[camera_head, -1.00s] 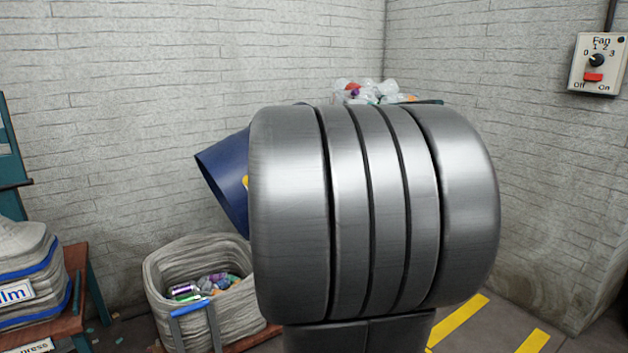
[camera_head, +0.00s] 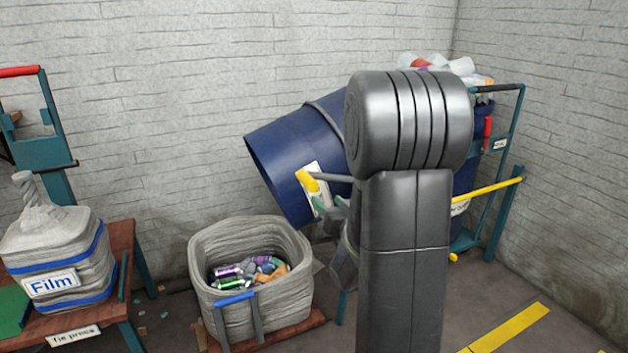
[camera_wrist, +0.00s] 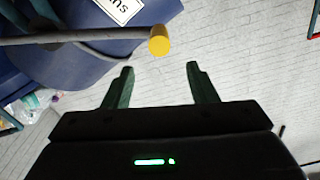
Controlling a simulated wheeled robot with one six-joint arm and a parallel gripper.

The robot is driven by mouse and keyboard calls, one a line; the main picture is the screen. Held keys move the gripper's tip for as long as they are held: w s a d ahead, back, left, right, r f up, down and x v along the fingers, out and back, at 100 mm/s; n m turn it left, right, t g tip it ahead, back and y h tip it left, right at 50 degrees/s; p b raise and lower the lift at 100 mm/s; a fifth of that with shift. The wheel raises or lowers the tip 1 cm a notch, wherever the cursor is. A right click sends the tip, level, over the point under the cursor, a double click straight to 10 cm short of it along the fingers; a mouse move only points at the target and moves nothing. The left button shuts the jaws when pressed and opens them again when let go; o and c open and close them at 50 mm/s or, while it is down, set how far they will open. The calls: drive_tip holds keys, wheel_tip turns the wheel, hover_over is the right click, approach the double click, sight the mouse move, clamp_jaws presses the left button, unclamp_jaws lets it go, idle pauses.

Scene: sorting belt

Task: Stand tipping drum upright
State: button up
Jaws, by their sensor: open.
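A blue drum (camera_head: 290,150) is tipped in a teal stand, its open mouth pointing down and left over a grey bag. A grey lever with a yellow end knob (camera_head: 308,181) runs across the drum's side. My gripper (camera_head: 322,205) is near the knob, partly hidden by my own arm. In the wrist view my gripper (camera_wrist: 160,68) has its two green fingers apart with nothing between them. The yellow knob (camera_wrist: 160,41) is just beyond the fingertips, centred on the gap. The drum (camera_wrist: 85,25) with its white label fills the upper left there.
The grey bag (camera_head: 250,310) of cans stands under the drum mouth. The teal stand (camera_head: 503,170) with a yellow bar (camera_head: 490,188) is at right. A Film bale (camera_head: 60,260) sits on a bench at left. Walls close off the back and right; floor at lower right is open.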

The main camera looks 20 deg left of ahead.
sight(310, 182)
drive_tip(key=x, duration=1.2)
drive_tip(key=shift+w+b, duration=0.15)
drive_tip(key=shift+b, duration=0.2)
clamp_jaws()
